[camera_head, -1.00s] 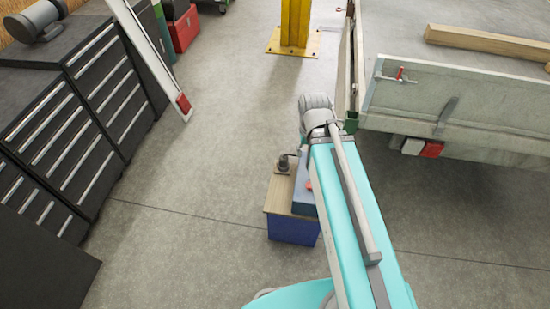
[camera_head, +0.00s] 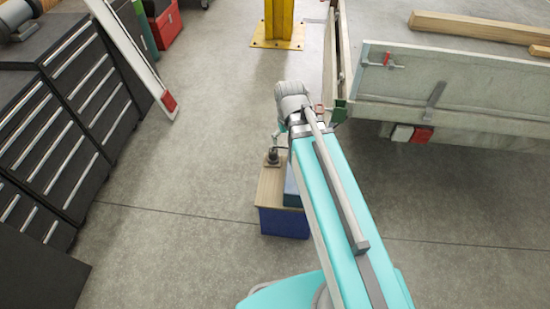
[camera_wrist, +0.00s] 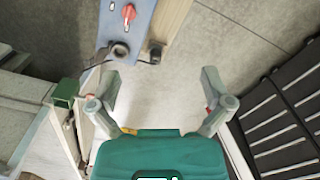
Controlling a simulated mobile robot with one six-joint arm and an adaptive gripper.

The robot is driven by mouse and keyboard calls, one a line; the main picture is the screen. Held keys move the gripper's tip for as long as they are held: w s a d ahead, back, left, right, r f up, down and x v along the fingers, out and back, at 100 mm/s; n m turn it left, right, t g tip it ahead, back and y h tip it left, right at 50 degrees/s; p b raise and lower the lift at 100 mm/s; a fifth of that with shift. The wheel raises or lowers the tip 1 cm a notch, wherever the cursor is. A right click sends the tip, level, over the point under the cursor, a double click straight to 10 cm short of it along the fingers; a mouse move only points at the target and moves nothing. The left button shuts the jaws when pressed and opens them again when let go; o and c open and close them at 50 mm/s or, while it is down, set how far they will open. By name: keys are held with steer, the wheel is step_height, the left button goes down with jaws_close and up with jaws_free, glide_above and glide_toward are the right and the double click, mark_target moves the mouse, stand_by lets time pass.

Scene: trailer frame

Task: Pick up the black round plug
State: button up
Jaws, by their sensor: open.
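The black round plug (camera_head: 272,156) stands on the wooden top of a small blue-sided stand (camera_head: 284,222) in the head view. In the wrist view, the plug (camera_wrist: 155,52) is a small dark round piece near the wood's end, beyond my fingertips. A cable seems to run from it towards a grey round socket (camera_wrist: 120,52) on a blue-grey box (camera_wrist: 125,22) with a red switch. My gripper (camera_wrist: 160,85) is open, with nothing between its fingers. The plug lies ahead of the gap, apart from both fingers. In the head view my arm mostly hides the gripper.
The trailer (camera_head: 455,95) stands close on the right of my wrist, with a green corner piece (camera_wrist: 66,92) near the left finger. Black drawer cabinets (camera_head: 60,130) stand at left. A yellow post (camera_head: 283,22) stands behind. Open floor lies between.

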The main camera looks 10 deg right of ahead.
mark_target(273, 149)
steer(key=w+f+n+b, duration=0.4)
steer(key=w+f+b, duration=0.4)
steer(key=f, duration=0.1)
steer(key=w+f+n+b, duration=0.4)
steer(key=w+f+b, duration=0.5)
steer(key=w+f+n+b, duration=0.4)
steer(key=w+f+b, duration=0.4)
steer(key=f+b, duration=0.1)
steer(key=shift+w+a+f, duration=0.1)
steer(key=shift+w, duration=0.15)
steer(key=shift+w+f+n, duration=0.25)
steer(key=shift+w+n, duration=0.15)
steer(key=shift+n, duration=0.1)
steer(key=shift+f+b, duration=0.1)
steer(key=shift+b, duration=0.25)
step_height(273, 149, down, 8)
steer(key=b, duration=0.8)
steer(key=shift+f, duration=0.25)
steer(key=shift+f+b, duration=0.15)
steer(key=shift+b, duration=0.25)
steer(key=f+b, duration=0.5)
steer(key=shift+d, duration=0.2)
steer(key=shift+r, duration=0.1)
steer(key=shift+s, duration=0.1)
steer(key=c, duration=0.8)
